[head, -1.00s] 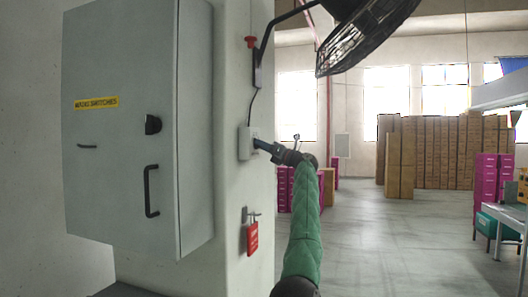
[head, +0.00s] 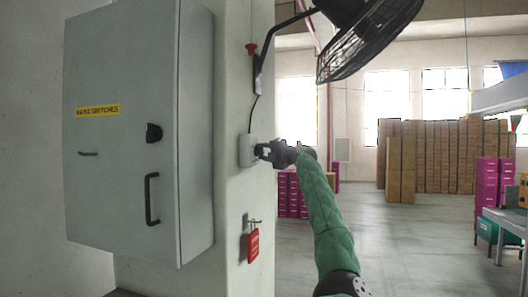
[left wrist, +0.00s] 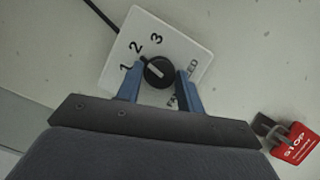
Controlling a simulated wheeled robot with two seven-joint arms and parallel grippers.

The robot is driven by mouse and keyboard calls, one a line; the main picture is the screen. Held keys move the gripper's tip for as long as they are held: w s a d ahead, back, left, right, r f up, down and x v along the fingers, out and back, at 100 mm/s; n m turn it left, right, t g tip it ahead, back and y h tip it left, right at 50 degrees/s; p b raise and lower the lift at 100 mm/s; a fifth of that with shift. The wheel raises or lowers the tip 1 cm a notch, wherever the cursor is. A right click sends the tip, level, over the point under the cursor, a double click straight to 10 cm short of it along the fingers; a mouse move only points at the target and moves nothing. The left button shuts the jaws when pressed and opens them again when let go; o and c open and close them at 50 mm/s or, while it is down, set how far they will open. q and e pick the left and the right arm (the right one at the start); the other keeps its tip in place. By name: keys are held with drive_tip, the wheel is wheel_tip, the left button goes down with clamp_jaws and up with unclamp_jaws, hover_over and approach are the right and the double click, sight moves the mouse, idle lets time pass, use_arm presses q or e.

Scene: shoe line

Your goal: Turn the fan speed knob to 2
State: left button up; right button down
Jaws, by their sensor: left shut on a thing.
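The fan speed knob (left wrist: 158,72) is round and black with a pale pointer mark, on a white plate (left wrist: 188,42) printed 1, 2 and 3. The mark lies across the knob, slightly tilted; I cannot tell exactly which number it points to. My left gripper (left wrist: 160,85) has its blue fingers on both sides of the knob and is shut on it. In the head view the white control box (head: 246,150) is on the pillar's side, with my left gripper (head: 262,151) at its front. The knob is hidden there. My right gripper is not in view.
A black fan (head: 368,38) hangs on a bracket above. A red STOP tag (head: 253,244) hangs below the box; it also shows in the left wrist view (left wrist: 292,144). A grey cabinet (head: 125,200) stands to the left. Open floor lies to the right.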

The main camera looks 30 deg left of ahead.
use_arm(q)
drive_tip(key=shift+r+m, duration=0.1)
drive_tip(key=shift+m, duration=0.4)
drive_tip(key=shift+m+h+p, duration=0.3)
drive_tip(key=shift+m+h, duration=0.1)
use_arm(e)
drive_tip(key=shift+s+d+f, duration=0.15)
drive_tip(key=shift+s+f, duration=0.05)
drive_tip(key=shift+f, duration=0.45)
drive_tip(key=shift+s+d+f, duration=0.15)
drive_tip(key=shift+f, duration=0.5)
use_arm(q)
drive_tip(key=o, duration=0.8)
drive_tip(key=shift+w, duration=0.1)
drive_tip(key=shift+d, duration=0.2)
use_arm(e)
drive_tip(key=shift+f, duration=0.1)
